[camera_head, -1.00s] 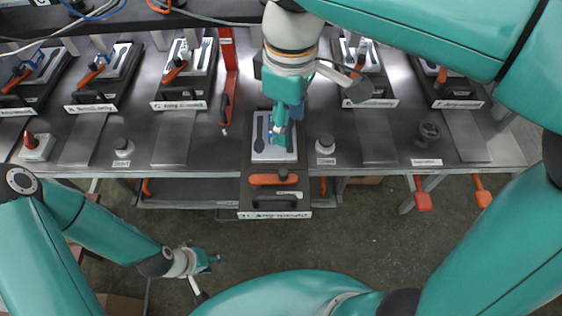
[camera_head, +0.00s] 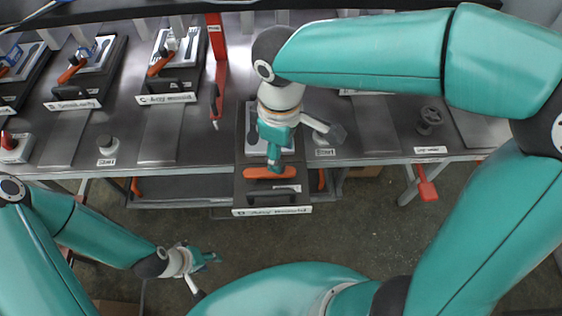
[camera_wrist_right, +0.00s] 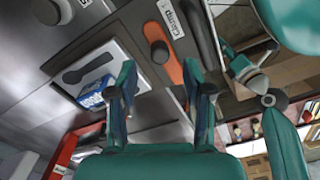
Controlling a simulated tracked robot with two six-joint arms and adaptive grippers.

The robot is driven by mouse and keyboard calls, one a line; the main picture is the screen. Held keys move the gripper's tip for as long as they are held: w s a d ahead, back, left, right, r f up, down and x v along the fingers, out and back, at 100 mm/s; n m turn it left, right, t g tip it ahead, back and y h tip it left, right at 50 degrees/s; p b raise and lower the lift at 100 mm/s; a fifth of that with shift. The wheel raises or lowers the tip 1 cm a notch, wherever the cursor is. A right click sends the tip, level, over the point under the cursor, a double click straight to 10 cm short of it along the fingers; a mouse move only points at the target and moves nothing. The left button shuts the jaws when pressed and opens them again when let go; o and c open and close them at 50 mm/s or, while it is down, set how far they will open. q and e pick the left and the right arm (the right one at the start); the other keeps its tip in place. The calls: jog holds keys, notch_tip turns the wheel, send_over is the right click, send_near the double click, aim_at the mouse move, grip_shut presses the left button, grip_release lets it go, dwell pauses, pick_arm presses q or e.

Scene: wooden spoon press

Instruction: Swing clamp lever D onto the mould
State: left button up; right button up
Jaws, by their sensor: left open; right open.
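Clamp lever D (camera_head: 270,173), an orange bar, lies crosswise at the front of the dark station labelled D, in front of the mould and not over it. It also shows in the right wrist view (camera_wrist_right: 176,65), beside a black knob. The mould (camera_head: 251,148) is a pale plate with a dark spoon shape, partly hidden by my right arm. In the right wrist view the mould (camera_wrist_right: 118,60) carries a blue and white item (camera_wrist_right: 95,93). My right gripper (camera_head: 274,161) is open, just above and behind the lever. My left gripper (camera_head: 208,259) is open and empty, low over the floor.
Similar stations with orange levers stand to the left, one labelled C (camera_head: 166,98). A red upright post (camera_head: 218,75) stands close left of station D. Start buttons (camera_head: 107,145) sit on the bench. A valve wheel (camera_head: 431,116) is at right.

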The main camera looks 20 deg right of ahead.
jog(key=shift+f, duration=2.7)
grip_shut()
